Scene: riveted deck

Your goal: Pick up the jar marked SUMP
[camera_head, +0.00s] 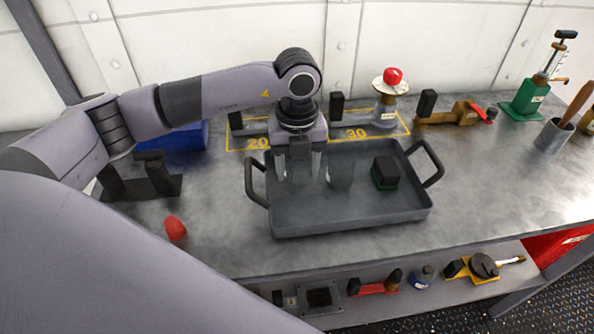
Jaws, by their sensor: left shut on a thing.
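A grey two-handled tray (352,217) stands on the bench. My left gripper (299,168) points down over its left part and is shut on a clear glass jar (298,178). The fingers hide much of this jar, and I cannot tell whether it touches the tray floor. A second clear jar (341,176) stands in the tray just right of the gripper. I can read no SUMP marking on either jar. My right gripper is not in view.
A black and green block (385,174) sits in the tray's right part. Behind are yellow marked bays and a fixture with a red knob (392,76). A red object (175,228) lies left of the tray. A lower shelf holds several tools.

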